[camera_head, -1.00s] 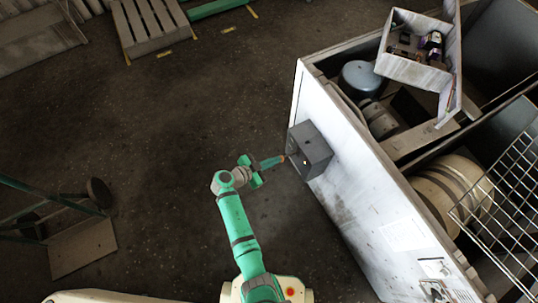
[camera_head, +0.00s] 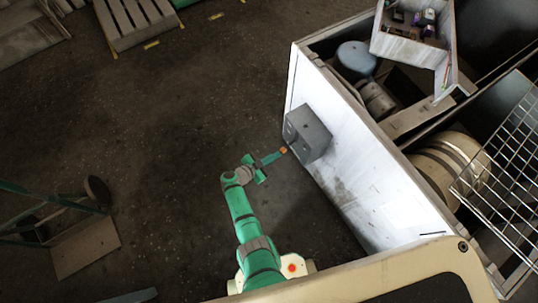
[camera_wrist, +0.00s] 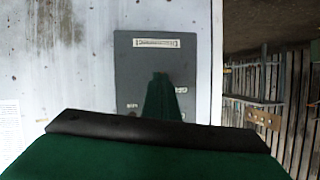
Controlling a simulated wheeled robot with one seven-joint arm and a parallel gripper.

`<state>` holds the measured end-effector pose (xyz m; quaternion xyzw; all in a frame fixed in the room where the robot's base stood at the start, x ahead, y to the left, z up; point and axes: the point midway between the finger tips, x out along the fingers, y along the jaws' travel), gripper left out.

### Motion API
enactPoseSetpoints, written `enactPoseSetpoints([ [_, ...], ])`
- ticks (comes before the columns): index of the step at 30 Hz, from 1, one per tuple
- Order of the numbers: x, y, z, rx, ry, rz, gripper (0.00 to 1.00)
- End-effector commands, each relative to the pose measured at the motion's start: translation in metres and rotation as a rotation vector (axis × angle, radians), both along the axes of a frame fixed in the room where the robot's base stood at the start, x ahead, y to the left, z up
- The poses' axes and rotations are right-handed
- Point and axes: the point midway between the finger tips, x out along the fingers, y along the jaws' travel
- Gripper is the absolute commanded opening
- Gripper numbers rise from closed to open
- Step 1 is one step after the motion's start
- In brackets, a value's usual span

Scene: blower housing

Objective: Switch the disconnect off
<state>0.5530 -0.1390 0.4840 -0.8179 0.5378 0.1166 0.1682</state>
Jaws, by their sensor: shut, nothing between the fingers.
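The disconnect is a grey box (camera_head: 308,135) on the white side panel of the housing. In the wrist view its face (camera_wrist: 128,70) fills the middle, with a "Disconnect" label (camera_wrist: 157,43) that reads upside down. Small labels (camera_wrist: 131,106) sit lower on the face. I cannot make out the switch handle; my fingers cover part of the face. My gripper (camera_head: 283,151) is shut and empty, its orange tip close to the box's lower left edge in the head view. The closed fingers also show in the wrist view (camera_wrist: 162,95). Whether they touch the box I cannot tell.
The housing's white panel (camera_head: 372,190) runs down to the right. A hand truck (camera_head: 80,240) stands at left, a pallet (camera_head: 138,20) at the back. The floor between is clear.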

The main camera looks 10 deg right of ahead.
Motion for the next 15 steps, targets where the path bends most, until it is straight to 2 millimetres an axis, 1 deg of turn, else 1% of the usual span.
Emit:
enactPoseSetpoints([
  [6,-0.0010,-0.0073,-0.0073,0.001,0.000,-0.008,0.00],
  [15,-0.0022,-0.0111,-0.0087,0.001,0.000,-0.014,0.00],
])
